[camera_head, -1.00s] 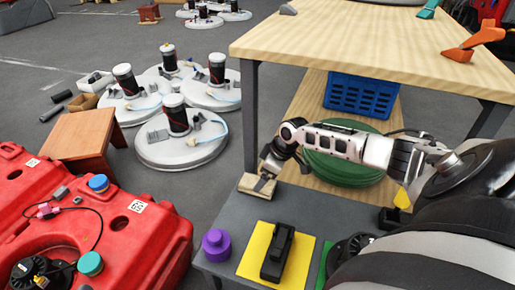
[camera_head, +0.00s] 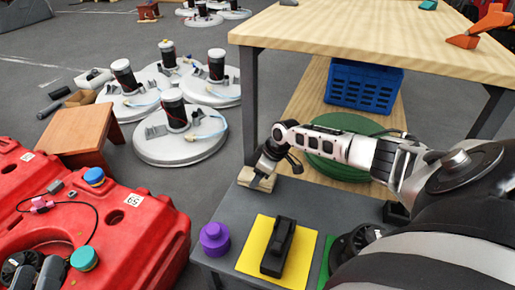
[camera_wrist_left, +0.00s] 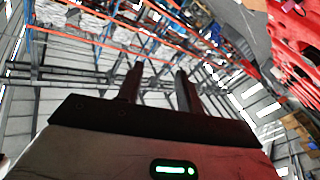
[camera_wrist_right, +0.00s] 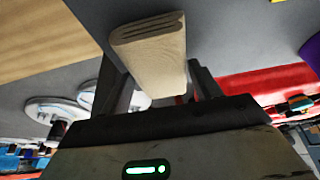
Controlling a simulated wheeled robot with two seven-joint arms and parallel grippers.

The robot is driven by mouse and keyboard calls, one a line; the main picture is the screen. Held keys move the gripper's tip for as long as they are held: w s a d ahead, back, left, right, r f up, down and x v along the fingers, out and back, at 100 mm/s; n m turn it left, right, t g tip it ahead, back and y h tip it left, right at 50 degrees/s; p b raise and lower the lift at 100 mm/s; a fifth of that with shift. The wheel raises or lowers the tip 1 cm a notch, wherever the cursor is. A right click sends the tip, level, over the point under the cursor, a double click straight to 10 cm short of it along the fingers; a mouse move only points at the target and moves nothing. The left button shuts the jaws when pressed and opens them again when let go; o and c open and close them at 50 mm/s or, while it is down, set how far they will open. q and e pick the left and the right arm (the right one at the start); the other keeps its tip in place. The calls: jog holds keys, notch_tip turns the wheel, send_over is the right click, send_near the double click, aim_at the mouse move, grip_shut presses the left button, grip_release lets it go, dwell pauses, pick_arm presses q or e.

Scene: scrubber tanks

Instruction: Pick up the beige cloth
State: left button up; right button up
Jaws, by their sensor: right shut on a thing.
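The beige cloth (camera_head: 257,181), a folded block, is at the far left corner of the grey table (camera_head: 320,206). My right gripper (camera_head: 268,166) is over it and shut on it. In the right wrist view the cloth (camera_wrist_right: 150,52) sits between the fingers of that gripper (camera_wrist_right: 160,88). I cannot tell if it is clear of the tabletop. My left gripper (camera_head: 42,272) shows only partly at the bottom left, over the red machine tank. In the left wrist view its fingers (camera_wrist_left: 160,82) are apart and empty.
A purple knobbed piece (camera_head: 214,238) and a black block on a yellow mat (camera_head: 251,252) are on the grey table. A wooden table (camera_head: 370,38) with a blue crate (camera_head: 362,90) beneath stands behind. The red tank (camera_head: 130,240) is left, with a floor gap between.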

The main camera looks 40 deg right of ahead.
aim_at(253, 174)
jog(key=shift+r+p, duration=0.35)
jog(key=shift+r, duration=0.05)
notch_tip(253, 174, up, 3)
jog(key=shift+f+p, duration=0.15)
jog(key=shift+p, duration=0.8)
pick_arm(q)
notch_tip(253, 174, down, 7)
jog(key=s+a+m+g+y+p, duration=0.1)
jog(key=g+y+p, duration=0.3)
jog(key=p, duration=0.5)
jog(key=shift+s+a+r+g, duration=0.2)
jog(key=shift+s+a+g, duration=0.25)
jog(key=shift+a, duration=0.2)
pick_arm(e)
jog(key=s+a+r, duration=0.7)
jog(key=s+r, duration=0.2)
jog(key=s, duration=0.3)
jog(key=shift+s+r, duration=0.15)
jog(key=shift+r, duration=0.1)
jog(key=shift+o, duration=0.5)
